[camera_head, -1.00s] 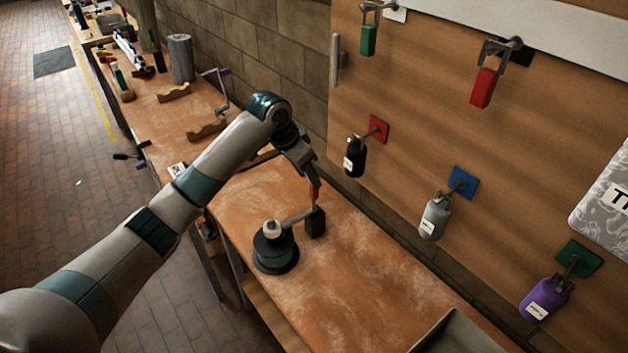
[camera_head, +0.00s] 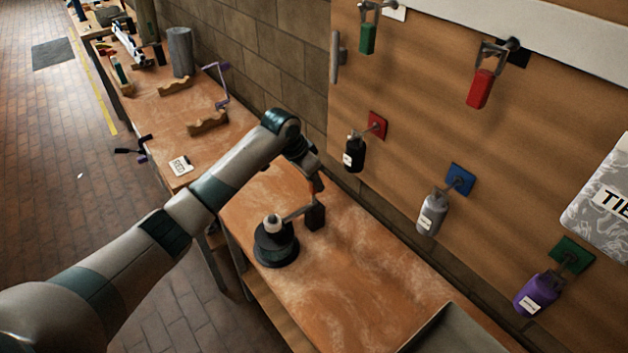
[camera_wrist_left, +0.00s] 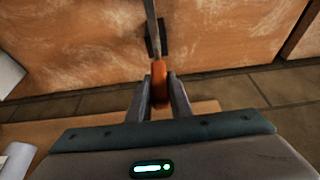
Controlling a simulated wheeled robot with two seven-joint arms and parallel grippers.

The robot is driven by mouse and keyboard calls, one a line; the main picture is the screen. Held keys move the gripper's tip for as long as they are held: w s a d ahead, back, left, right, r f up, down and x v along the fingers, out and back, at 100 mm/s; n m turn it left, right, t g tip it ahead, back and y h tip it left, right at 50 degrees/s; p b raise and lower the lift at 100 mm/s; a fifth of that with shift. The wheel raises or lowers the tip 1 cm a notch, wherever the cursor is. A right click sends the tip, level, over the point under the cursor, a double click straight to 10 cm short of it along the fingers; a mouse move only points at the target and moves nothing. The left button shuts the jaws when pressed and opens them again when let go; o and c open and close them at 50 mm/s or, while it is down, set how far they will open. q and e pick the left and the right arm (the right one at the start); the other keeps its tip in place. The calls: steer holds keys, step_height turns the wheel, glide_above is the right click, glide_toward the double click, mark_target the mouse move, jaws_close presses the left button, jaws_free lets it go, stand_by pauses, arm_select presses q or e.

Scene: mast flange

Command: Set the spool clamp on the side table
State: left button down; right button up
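The spool clamp stands on the side table (camera_head: 375,275). It has a round black spool-like base (camera_head: 276,245) with a pale knob on top. A grey bar (camera_head: 297,213) runs from it to a black block (camera_head: 315,216), with an orange handle (camera_head: 318,185) near the block. My left gripper (camera_head: 314,176) reaches down to the handle from above. In the left wrist view its fingers (camera_wrist_left: 158,88) flank the orange handle (camera_wrist_left: 158,72) closely and appear shut on it. The bar and black block (camera_wrist_left: 155,38) show beyond. The handle's upper part is hidden by the fingers in the head view.
A wall board behind the table carries hanging red, green, black, grey and purple tags or locks (camera_head: 433,214). A grey tray (camera_head: 450,330) sits at the table's near right. Another bench at left holds a grey cylinder (camera_head: 181,52) and notched wooden blocks (camera_head: 207,122). Mid-table is clear.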

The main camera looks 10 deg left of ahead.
arm_select(q)
steer(key=shift+w, duration=0.1)
steer(key=shift+w+d+f+g+y+b, duration=0.2)
steer(key=shift+w+d+g+y+b, duration=0.15)
steer(key=shift+w+d+g+y, duration=0.35)
steer(key=shift+w+d+f+g+y+b, duration=0.15)
steer(key=shift+w+d+g+y+b, duration=0.2)
steer(key=shift+w+g+y, duration=0.4)
steer(key=shift+s, duration=0.15)
